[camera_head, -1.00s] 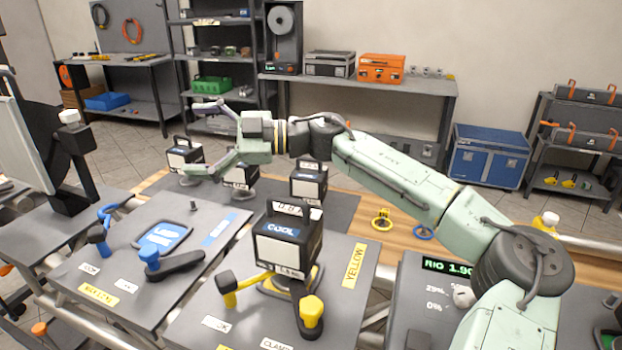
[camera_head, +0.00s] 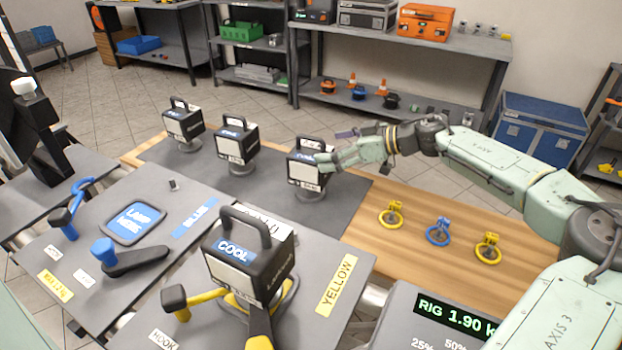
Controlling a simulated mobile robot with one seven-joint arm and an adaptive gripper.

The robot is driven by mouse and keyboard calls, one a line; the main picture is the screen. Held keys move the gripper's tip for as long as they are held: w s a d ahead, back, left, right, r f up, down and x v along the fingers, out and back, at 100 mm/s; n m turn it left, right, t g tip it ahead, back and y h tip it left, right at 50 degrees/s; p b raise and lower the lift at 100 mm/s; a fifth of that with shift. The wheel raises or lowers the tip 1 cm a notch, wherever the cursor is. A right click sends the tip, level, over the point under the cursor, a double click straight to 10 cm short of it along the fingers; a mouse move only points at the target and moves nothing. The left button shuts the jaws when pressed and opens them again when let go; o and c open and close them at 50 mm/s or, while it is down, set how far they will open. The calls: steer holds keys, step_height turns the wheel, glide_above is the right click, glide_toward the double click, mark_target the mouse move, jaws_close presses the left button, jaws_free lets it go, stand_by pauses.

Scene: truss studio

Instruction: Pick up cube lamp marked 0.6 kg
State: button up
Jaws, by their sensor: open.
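Three black cube lamps with top handles stand upright on round bases on the dark mat (camera_head: 330,220): a left one (camera_head: 181,124), a middle one (camera_head: 236,144) and a right one (camera_head: 304,176). Each has a pale front panel and a small label too small to read, so I cannot tell which is marked 0.6 kg. My gripper (camera_head: 330,148) is open and points left at the right lamp. One finger overlaps that lamp's right side; I cannot tell whether it touches. A fourth lamp marked COOL (camera_head: 245,262) sits on the yellow-marked plate in front.
Yellow and blue rings (camera_head: 438,232) lie on the wooden table at right. A grey plate (camera_head: 60,245) with a blue LAMP HERE pad (camera_head: 135,222) and blue clamps is at left. A display (camera_head: 455,314) reads RIG 1.90. Shelves stand behind.

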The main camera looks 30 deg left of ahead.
mark_target(311, 151)
steer(key=x, duration=0.6)
steer(key=shift+f, duration=0.15)
steer(key=c, duration=2)
